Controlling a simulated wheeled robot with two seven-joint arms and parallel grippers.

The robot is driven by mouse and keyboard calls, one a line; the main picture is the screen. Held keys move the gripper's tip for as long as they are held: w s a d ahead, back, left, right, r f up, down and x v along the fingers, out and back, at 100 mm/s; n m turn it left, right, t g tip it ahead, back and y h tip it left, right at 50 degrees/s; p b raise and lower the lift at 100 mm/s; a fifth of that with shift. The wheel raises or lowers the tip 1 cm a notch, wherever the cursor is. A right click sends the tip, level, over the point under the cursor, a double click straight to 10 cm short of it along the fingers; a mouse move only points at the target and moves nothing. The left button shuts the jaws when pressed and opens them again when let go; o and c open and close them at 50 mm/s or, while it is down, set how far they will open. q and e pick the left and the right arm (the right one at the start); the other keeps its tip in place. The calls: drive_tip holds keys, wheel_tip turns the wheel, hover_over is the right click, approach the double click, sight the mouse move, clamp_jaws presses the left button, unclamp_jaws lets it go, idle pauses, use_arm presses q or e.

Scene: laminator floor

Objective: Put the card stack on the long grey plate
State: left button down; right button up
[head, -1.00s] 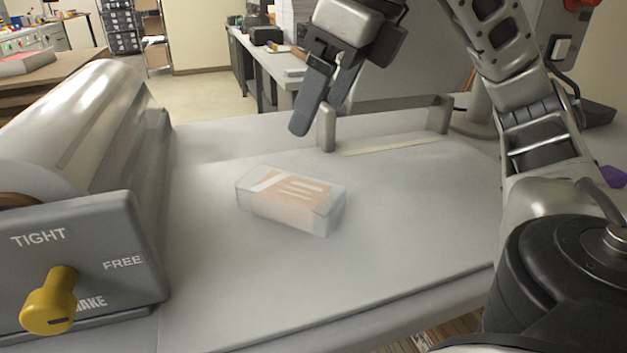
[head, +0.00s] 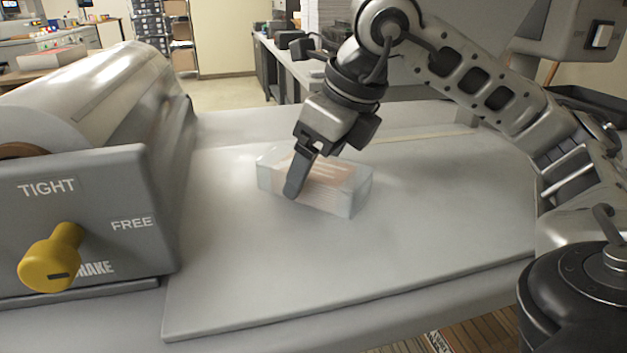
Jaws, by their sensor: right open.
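The card stack (head: 345,187) is a clear-wrapped block with an orange and white label. It lies flat on a broad pale grey board (head: 250,285) in the middle of the head view. I cannot tell whether this board is the long grey plate. My right gripper (head: 308,176) reaches down over the left half of the stack, its jaws open. One dark finger crosses the near side of the stack; the other is mostly hidden behind it. Contact cannot be told. My left gripper is not in view.
A large roller (head: 95,95) and a grey control box (head: 130,185) with a yellow knob (head: 52,258) stand at the left. The board is clear in front of and right of the stack. Its front edge runs near the bottom.

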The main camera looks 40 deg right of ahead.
drive_tip(key=shift+w+f, duration=0.25)
drive_tip(key=shift+f, duration=0.35)
drive_tip(key=shift+f, duration=0.25)
drive_tip(key=shift+r, duration=0.1)
drive_tip(key=c, duration=1.3)
drive_tip(key=shift+o, duration=0.2)
